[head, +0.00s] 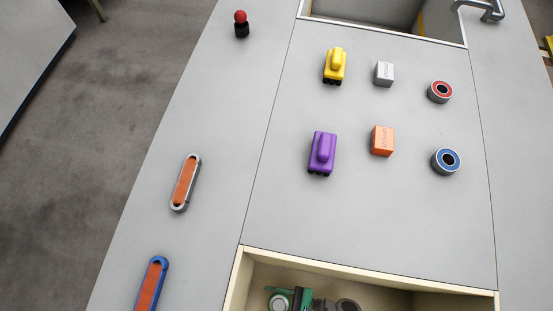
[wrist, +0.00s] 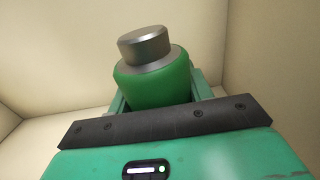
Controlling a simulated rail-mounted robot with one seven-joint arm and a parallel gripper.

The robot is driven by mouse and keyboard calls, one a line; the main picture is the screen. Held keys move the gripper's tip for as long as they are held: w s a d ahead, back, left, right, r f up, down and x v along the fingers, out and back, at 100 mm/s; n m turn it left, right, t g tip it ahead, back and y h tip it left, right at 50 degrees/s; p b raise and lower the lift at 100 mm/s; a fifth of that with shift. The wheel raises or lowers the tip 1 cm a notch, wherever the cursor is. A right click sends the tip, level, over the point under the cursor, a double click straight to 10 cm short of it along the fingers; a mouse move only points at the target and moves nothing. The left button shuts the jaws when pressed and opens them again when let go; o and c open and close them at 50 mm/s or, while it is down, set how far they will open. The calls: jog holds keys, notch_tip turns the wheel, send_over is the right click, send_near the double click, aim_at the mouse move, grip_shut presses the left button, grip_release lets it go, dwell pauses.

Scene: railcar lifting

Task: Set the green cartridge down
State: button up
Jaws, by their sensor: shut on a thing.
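The green cartridge (wrist: 152,88) has a grey metal cap that faces up and toward the camera in the wrist view. My gripper (wrist: 160,95) is shut on it, with a green finger on each side. The cartridge is inside a cream-walled bin (wrist: 265,60). Its lower part is hidden behind my gripper's body, so I cannot tell whether it touches the bin floor. In the head view my gripper (head: 303,298) is at the bottom edge, inside the near opening of the bin (head: 370,268).
Another opening (head: 375,15) is at the back. Bin walls surround my gripper.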

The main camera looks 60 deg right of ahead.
notch_tip(320, 180, down, 3)
jog(key=shift+f+b, duration=0.2)
jog(key=shift+b, duration=0.55)
jog(key=shift+r, duration=0.2)
jog(key=o, duration=1.1)
jog(key=p+v, duration=0.2)
jog(key=v, duration=1)
